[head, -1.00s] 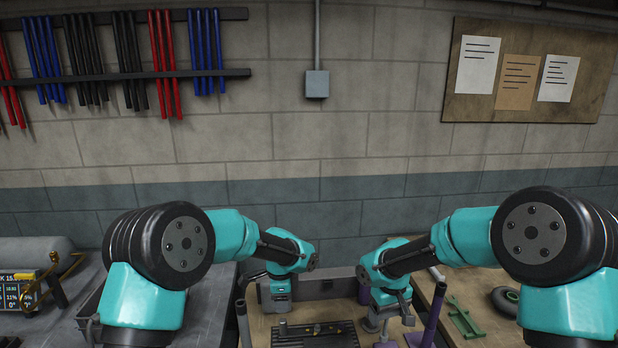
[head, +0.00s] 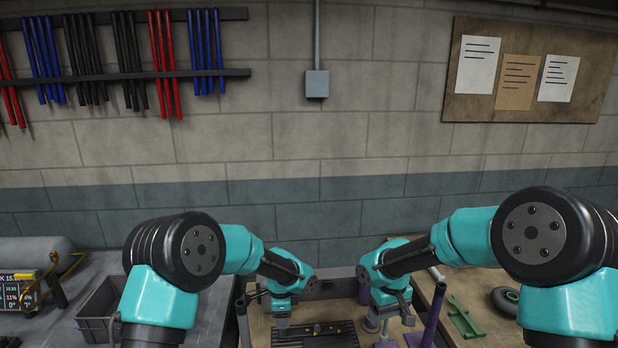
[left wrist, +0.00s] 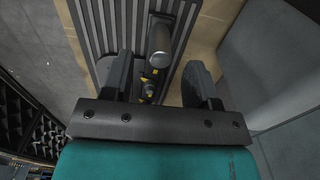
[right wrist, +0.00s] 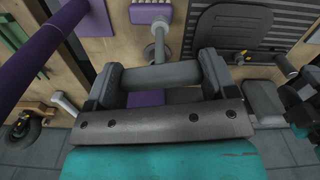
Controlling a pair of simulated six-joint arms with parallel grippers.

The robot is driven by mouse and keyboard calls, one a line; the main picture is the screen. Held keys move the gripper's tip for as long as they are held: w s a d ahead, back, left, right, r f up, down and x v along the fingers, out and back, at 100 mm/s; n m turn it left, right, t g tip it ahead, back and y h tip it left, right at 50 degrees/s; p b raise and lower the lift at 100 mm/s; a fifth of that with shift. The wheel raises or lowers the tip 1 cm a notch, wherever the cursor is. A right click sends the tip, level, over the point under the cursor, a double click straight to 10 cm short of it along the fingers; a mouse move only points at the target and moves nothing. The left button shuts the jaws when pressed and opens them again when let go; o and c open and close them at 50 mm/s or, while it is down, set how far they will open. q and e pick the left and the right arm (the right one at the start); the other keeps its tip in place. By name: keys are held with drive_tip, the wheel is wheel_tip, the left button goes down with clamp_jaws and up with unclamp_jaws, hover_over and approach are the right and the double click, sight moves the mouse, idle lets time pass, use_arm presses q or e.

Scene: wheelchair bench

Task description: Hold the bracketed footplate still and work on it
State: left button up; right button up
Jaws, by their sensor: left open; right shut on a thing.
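A dark ribbed plate (head: 345,338) lies on the wooden bench; it also shows in the left wrist view (left wrist: 105,30). I cannot tell whether it is the footplate or a mat below it. A dark rounded plate (right wrist: 233,32) lies over ribs in the right wrist view. My left gripper (head: 283,321) is open above the ribbed plate's left part. Its fingers (left wrist: 152,88) stand either side of a grey cylinder (left wrist: 160,45) and small yellow-black parts (left wrist: 150,78). My right gripper (right wrist: 160,80) is shut on a grey bar (right wrist: 155,76), right of the ribbed plate.
A green frame (head: 463,318) and a black wheel (head: 506,300) lie further right. A grey crate (head: 98,305) and a display (head: 16,292) are at the left. A wall stands behind the bench.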

use_arm(q)
drive_tip(key=shift+f, duration=2.8)
drive_tip(key=shift+c, duration=0.3)
clamp_jaws()
